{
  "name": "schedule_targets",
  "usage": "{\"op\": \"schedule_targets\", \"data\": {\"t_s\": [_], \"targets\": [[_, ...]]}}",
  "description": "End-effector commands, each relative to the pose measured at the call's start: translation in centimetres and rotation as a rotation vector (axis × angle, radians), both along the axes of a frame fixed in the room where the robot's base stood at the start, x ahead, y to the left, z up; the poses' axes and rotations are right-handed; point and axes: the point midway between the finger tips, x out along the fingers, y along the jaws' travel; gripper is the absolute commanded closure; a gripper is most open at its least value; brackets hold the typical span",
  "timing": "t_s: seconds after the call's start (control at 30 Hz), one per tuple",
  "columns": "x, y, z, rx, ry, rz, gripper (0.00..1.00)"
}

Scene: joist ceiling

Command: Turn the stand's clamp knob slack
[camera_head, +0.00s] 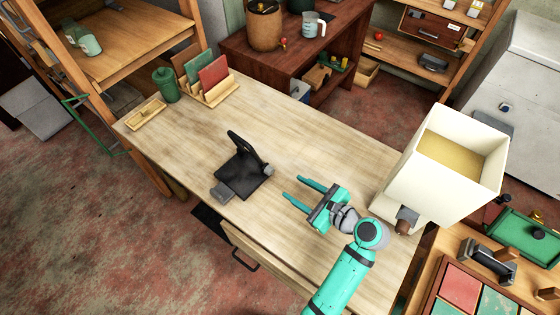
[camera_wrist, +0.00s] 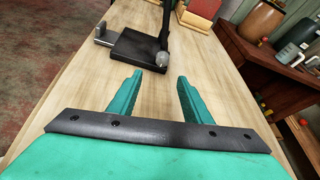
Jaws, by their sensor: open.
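The black stand (camera_head: 241,173) sits on the wooden workbench, left of my gripper, with a flat base and a dark upright part. A grey rounded knob (camera_head: 268,171) is on its right side, facing my gripper. The knob also shows in the wrist view (camera_wrist: 161,59), just beyond the fingertips and roughly between them. A grey block (camera_head: 222,192) is at the base's near left edge. My teal gripper (camera_head: 294,188) is open and empty, its fingers pointing at the stand. A gap separates the fingertips from the knob. Whether the knob is tight or slack cannot be seen.
The wooden workbench (camera_head: 310,142) is clear around the stand. A large cream bin (camera_head: 410,160) stands at its right end. A green canister (camera_head: 164,86), a small wooden tray (camera_head: 146,115) and a file rack (camera_head: 222,92) are at the far left end.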

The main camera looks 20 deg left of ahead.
Motion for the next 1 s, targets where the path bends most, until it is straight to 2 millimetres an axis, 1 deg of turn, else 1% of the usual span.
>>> {"op": "schedule_targets", "data": {"t_s": [0.17, 0.23, 0.5, 0.7, 0.87, 1.0], "targets": [[0.4, 0.7, -0.3, 0.003, 0.003, 0.002, 0.55], [0.8, 1.4, -0.6, 0.002, 0.003, 0.002, 0.55], [3.0, 5.3, -2.4, 0.003, 0.003, 0.003, 0.55], [4.3, 7.5, -3.4, 0.002, 0.001, 0.002, 0.55], [4.8, 8.5, -3.9, 0.001, 0.002, 0.003, 0.55], [4.9, 8.8, -4.0, 0.001, 0.0, 0.002, 0.55]]}}
